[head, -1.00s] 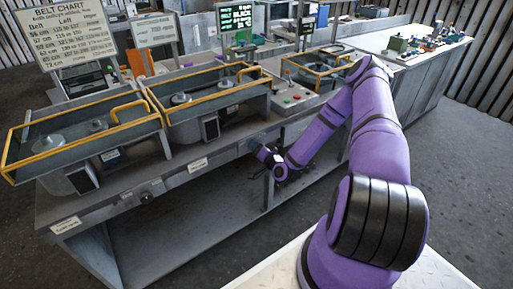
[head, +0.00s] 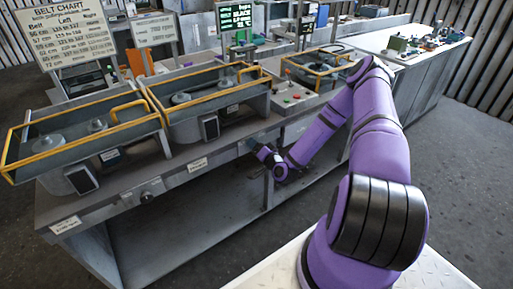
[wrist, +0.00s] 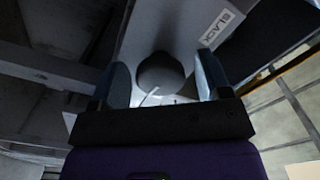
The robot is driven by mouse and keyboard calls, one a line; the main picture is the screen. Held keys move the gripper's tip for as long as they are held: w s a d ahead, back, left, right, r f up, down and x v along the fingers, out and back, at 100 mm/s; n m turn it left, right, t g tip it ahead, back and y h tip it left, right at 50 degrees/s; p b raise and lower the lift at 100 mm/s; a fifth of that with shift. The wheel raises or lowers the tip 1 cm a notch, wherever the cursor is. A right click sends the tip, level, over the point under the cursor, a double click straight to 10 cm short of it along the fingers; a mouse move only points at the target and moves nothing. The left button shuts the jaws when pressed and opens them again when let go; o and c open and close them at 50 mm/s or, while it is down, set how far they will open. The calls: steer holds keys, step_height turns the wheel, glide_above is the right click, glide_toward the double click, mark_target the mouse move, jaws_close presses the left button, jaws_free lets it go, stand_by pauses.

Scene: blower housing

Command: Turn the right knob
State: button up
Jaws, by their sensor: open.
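The right knob (wrist: 160,74) is a dark round knob on the grey bench front. In the wrist view it sits between the two fingers of my gripper (wrist: 163,82), with a gap visible on each side. A pale pointer line shows at its lower edge. In the head view my gripper (head: 257,147) is at the bench front, below the red-buttoned control box, and largely hides this knob. My gripper is open, its fingers on either side of the knob. The left knob (head: 147,196) is on the same front panel, further left.
A control box (head: 291,97) with red and green buttons sits above my gripper. A label (wrist: 220,27) is beside the right knob. A lower shelf lies under the bench top.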

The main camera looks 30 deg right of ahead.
steer(key=s, duration=1.1)
steer(key=shift+d, duration=0.15)
steer(key=shift+w, duration=0.15)
steer(key=w+a+r+n+g+h, duration=0.15)
steer(key=r+n+g, duration=0.35)
steer(key=r, duration=1)
steer(key=w+a+r+n+g, duration=0.15)
steer(key=r+n+g, duration=0.35)
steer(key=r, duration=0.9)
steer(key=s+a+r+g+h, duration=0.1)
steer(key=s+a+r, duration=0.3)
steer(key=s+r, duration=0.25)
steer(key=s+a+r+g, duration=0.1)
steer(key=s+a+r, duration=0.2)
steer(key=s+r, duration=0.3)
steer(key=s+a+r+y, duration=0.1)
steer(key=s+a+r, duration=0.2)
steer(key=s, duration=0.4)
steer(key=s+a+r+y, duration=0.1)
steer(key=s+a+r, duration=0.2)
steer(key=s, duration=0.4)
steer(key=shift+s+r+g, duration=0.3)
steer(key=shift+s+g, duration=0.05)
steer(key=shift+g, duration=0.05)
steer(key=shift+w+d, duration=0.1)
steer(key=shift+w, duration=0.05)
